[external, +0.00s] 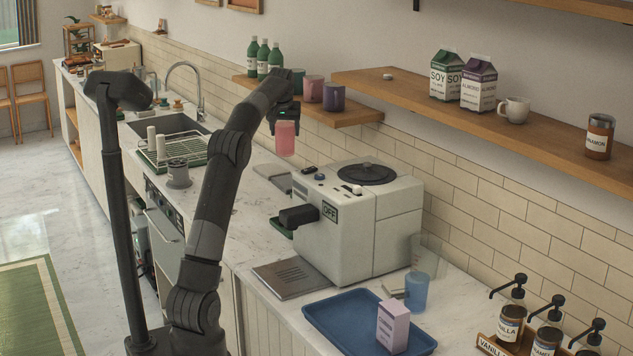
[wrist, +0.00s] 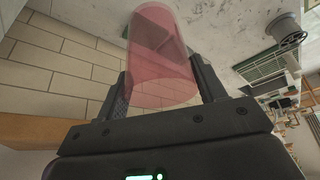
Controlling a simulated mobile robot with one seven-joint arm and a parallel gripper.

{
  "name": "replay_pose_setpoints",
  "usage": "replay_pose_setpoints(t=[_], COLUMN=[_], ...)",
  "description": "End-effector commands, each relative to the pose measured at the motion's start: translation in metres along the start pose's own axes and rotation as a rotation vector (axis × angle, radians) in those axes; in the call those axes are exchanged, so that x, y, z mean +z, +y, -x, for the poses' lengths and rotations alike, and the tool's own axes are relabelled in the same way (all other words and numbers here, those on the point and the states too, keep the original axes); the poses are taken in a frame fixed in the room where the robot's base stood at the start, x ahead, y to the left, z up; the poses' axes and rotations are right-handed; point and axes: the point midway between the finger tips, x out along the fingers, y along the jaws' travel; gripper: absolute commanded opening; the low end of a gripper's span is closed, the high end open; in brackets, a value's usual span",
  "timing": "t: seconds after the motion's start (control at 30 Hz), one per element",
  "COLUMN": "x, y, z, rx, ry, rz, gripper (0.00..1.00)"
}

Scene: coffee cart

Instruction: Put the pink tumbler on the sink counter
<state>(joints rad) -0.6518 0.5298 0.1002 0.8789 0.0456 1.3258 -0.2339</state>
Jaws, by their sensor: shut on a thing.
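The pink tumbler (external: 286,139) is translucent and hangs upright below my gripper (external: 285,122) in the external view. It is in the air above the counter, behind the white coffee machine and below the small shelf's height. In the wrist view the pink tumbler (wrist: 160,55) sits between the two fingers of my gripper (wrist: 160,92), which are shut on its sides. The sink (external: 170,124) is set into the counter farther back, with a curved faucet (external: 197,90). The sink counter (external: 225,188) has a pale marble top.
A green dish rack (external: 165,152) and a grey canister (external: 178,174) stand near the sink. The coffee machine (external: 345,235) stands in front. A low shelf (external: 345,115) holds cups and green bottles beside my gripper.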

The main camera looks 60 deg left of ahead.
Motion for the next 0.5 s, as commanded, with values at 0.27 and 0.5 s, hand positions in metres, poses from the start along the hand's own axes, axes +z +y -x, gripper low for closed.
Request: replay_pose_setpoints(t=[0.27,0.5], x=[0.028,0.055], y=[0.001,0.000], z=[-0.059,-0.120], rx=[0.001,0.001], ry=[-0.004,-0.002], rz=[-0.001,-0.001], gripper=[0.21,0.21])
